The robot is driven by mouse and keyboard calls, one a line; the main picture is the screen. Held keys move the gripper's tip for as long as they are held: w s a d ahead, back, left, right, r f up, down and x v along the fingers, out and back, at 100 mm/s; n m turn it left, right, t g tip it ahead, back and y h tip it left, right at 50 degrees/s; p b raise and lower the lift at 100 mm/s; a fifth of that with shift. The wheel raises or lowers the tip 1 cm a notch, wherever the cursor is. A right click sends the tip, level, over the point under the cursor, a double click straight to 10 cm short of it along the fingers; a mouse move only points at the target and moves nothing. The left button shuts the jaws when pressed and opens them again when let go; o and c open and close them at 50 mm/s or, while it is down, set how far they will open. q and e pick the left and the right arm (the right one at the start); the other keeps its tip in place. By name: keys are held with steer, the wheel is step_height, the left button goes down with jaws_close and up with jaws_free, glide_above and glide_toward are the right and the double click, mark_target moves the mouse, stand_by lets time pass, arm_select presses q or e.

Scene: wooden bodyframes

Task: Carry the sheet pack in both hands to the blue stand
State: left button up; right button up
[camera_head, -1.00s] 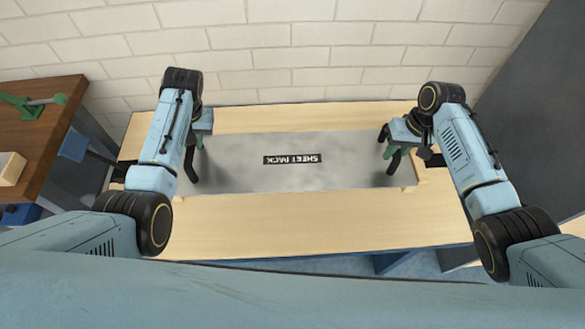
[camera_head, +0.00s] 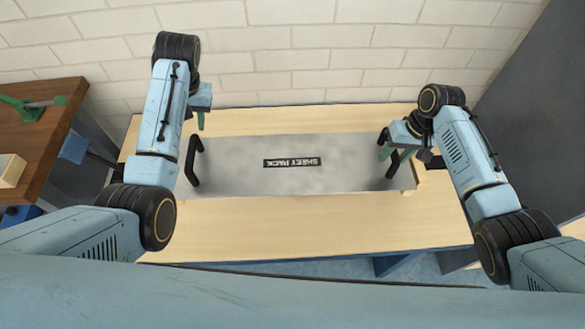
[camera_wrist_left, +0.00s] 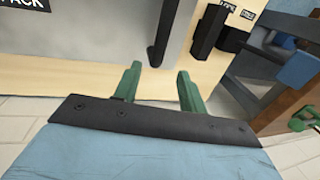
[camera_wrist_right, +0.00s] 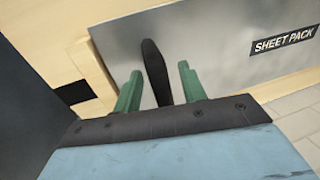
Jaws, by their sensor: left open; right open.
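The sheet pack (camera_head: 260,180) is a wide, flat grey slab with a black label. It lies on the light wooden table with a black handle near each end. My left gripper (camera_head: 201,121) is open and empty, behind and apart from the left handle (camera_head: 192,162). The left wrist view shows that handle (camera_wrist_left: 165,35) beyond the open green fingers (camera_wrist_left: 158,85). My right gripper (camera_head: 387,146) is open at the right handle. In the right wrist view this handle (camera_wrist_right: 155,72) stands between the parted fingers (camera_wrist_right: 159,82). I cannot make out the blue stand for certain.
The table (camera_head: 300,228) has bare wood in front of the pack. A pale brick wall (camera_head: 300,60) stands close behind. A brown bench (camera_head: 45,135) with a green tool is at the left, and a dark grey panel (camera_head: 535,120) rises at the right.

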steer(key=shift+r, duration=0.2)
arm_select(q)
steer(key=r, duration=0.3)
steer(key=shift+d+r, duration=0.15)
steer(key=shift+d, duration=0.2)
arm_select(e)
step_height(320, 180, up, 11)
steer(key=d, duration=0.2)
steer(key=shift+w+d+r, duration=0.15)
steer(key=shift+r, duration=0.05)
